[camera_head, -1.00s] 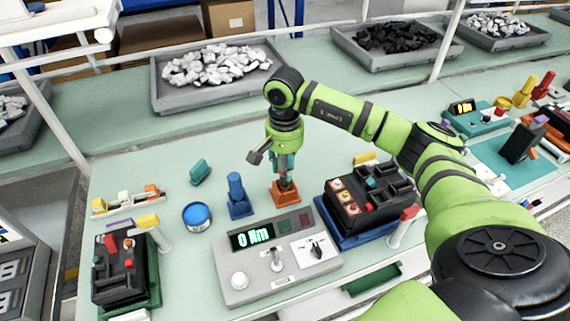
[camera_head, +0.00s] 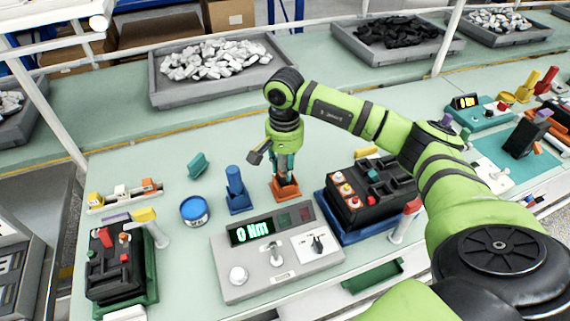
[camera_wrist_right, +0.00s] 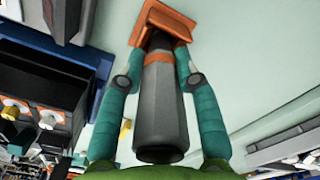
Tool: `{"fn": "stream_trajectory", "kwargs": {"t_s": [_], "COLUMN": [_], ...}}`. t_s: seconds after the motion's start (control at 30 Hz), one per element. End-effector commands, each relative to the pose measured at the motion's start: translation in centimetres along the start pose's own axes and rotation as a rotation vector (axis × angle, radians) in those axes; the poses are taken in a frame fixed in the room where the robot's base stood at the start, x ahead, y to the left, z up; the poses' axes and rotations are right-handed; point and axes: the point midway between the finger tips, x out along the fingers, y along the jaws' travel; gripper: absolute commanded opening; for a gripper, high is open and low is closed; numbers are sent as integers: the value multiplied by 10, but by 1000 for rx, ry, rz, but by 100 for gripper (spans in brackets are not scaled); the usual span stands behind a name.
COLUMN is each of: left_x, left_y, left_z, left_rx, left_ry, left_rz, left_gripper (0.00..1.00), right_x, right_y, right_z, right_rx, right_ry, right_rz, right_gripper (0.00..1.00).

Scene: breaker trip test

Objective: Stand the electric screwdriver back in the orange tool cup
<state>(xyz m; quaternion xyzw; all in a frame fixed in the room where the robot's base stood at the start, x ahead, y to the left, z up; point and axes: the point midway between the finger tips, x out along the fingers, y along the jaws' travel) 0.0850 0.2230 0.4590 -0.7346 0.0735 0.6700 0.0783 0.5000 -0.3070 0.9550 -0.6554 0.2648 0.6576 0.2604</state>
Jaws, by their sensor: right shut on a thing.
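The electric screwdriver is a dark grey cylinder with an orange band, clear in the right wrist view (camera_wrist_right: 160,105). My right gripper (camera_head: 285,170) is shut on it, with teal fingers on both sides, also in the right wrist view (camera_wrist_right: 158,65). The screwdriver is held about upright, and its lower end is at the mouth of the orange tool cup (camera_head: 285,190). The cup also shows in the right wrist view (camera_wrist_right: 165,20). The fingers and the tool hide how deep the end sits. My left gripper is not in view.
A blue holder (camera_head: 236,195) stands just left of the cup. A grey tester (camera_head: 277,262) reading 0 Nm is in front. A black breaker unit (camera_head: 372,195) on a blue base is close on the right. A blue tin (camera_head: 194,212) stands farther left.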

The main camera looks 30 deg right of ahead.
Motion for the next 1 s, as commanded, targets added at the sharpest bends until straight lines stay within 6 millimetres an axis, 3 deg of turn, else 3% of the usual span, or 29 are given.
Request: {"fn": "stream_trajectory", "kwargs": {"t_s": [0.63,0.67,0.7,1.0], "left_x": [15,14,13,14], "left_y": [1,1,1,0], "left_z": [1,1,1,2], "left_rx": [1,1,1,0], "left_ry": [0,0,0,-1], "left_rz": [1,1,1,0], "left_gripper": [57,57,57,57], "right_x": [16,15,14,16], "right_y": [0,0,0,0], "right_z": [0,-1,0,0], "right_rx": [1,0,1,0], "right_ry": [1,2,1,-1], "right_rz": [-2,-2,-2,1], "right_gripper": [0,45,60,60]}}
